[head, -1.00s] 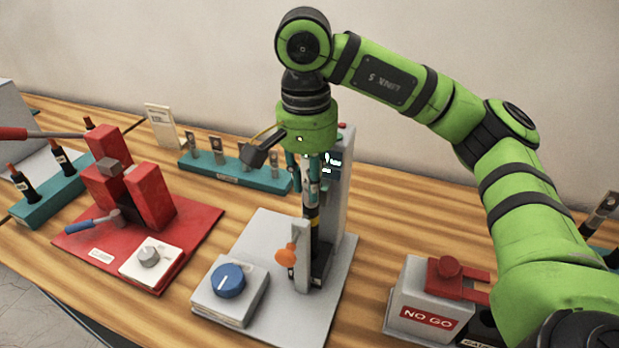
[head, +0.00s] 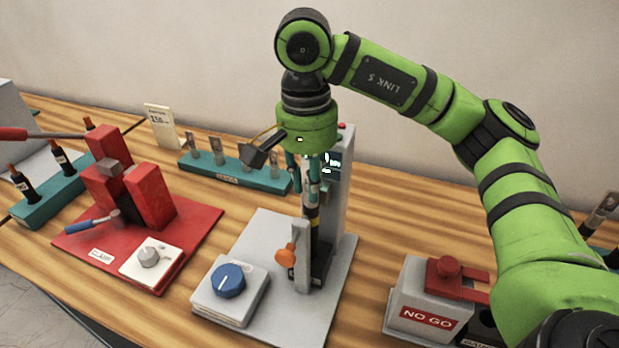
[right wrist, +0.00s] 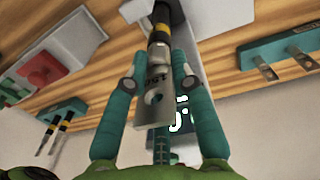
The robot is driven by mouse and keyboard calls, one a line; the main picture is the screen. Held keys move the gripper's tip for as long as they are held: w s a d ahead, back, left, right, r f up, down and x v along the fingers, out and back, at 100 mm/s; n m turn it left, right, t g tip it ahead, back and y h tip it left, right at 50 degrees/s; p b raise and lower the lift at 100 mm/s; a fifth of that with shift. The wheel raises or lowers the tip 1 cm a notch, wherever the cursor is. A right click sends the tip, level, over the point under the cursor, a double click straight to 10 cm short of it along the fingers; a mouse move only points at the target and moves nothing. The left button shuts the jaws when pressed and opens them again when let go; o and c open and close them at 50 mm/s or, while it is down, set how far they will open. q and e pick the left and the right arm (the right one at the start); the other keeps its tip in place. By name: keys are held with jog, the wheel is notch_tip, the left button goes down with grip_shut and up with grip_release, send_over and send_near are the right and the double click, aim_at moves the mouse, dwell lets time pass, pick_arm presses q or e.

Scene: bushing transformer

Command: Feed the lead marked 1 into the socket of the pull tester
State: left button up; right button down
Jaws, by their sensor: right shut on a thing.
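My right gripper (head: 309,178) points down over the pull tester (head: 266,325), a grey base with an upright column, blue knob and orange lever. It is shut on a lead (right wrist: 159,54). The lead is upright, with a flat metal lug at the gripper end, a yellow band and a black lower part. In the head view its lower part runs down beside the grey post to a dark block (head: 321,262) on the tester. I cannot tell how deep its end sits there. The lead's mark is not clearly readable. My left gripper is not in view.
A red clamp fixture (head: 190,225) stands at left. A teal rack (head: 232,172) with several lugs is behind, next to a small sign (head: 161,127). Another teal rack (head: 45,203) holds black leads at far left. A NO GO box (head: 425,317) stands at right.

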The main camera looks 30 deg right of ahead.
jog(key=shift+f+b, duration=0.65)
jog(key=c, duration=1)
grip_release()
notch_tip(320, 180, up, 12)
jog(key=shift+w+a+r, duration=0.1)
jog(key=shift+w+a, duration=0.05)
